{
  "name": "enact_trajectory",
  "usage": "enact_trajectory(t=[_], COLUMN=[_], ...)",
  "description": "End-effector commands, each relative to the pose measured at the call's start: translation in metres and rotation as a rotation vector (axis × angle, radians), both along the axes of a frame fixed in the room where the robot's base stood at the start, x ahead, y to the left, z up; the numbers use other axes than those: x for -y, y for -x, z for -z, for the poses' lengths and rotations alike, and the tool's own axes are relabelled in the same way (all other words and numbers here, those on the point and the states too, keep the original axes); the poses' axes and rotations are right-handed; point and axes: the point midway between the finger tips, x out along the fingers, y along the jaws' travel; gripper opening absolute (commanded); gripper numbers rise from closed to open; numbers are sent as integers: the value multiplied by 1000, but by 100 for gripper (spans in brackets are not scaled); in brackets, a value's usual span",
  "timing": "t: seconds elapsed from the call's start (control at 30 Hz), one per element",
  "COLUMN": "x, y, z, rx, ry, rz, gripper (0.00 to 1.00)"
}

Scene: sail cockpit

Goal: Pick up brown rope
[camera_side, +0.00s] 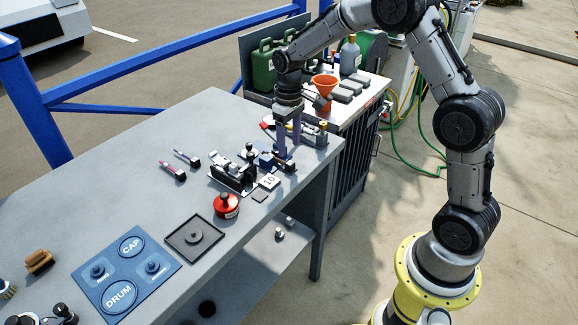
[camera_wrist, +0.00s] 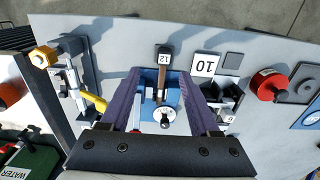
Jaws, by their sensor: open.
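I cannot make out a brown rope in either view. My gripper (camera_side: 288,152) points down over the far right part of the grey bench (camera_side: 118,172). In the wrist view its two purple fingers (camera_wrist: 163,74) are spread apart, with nothing held. Between and below them is a blue block (camera_wrist: 149,78) with a dark upright piece tagged 12 (camera_wrist: 164,58) and a round silver knob (camera_wrist: 164,116). The blue block also shows beside the fingers in the side view (camera_side: 266,161). I cannot tell whether the fingertips touch it.
A dark tray (camera_side: 176,244) and a blue CAP/DRUM mat (camera_side: 150,290) lie nearer. The bench's left middle is clear. A cart with an orange funnel (camera_side: 324,85) adjoins.

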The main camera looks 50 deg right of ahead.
Motion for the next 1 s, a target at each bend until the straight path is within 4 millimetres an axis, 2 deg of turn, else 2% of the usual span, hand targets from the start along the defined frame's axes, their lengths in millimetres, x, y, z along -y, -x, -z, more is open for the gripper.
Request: enact_trajectory(t=[0.17, 0.4, 0.5, 0.77, 0.87, 1.0], x=[-2, -6, -6, -6, -6, -6], y=[1, 5, 5, 4, 4, 4], z=[11, 45, 53, 56, 56, 56], rx=[-1, -3, -1, 1, 1, 1], ry=[0, 0, 0, 0, 0, 0], rz=[-1, -1, 0, 0, 0, 0], gripper=[62, 62, 62, 62, 48, 23])
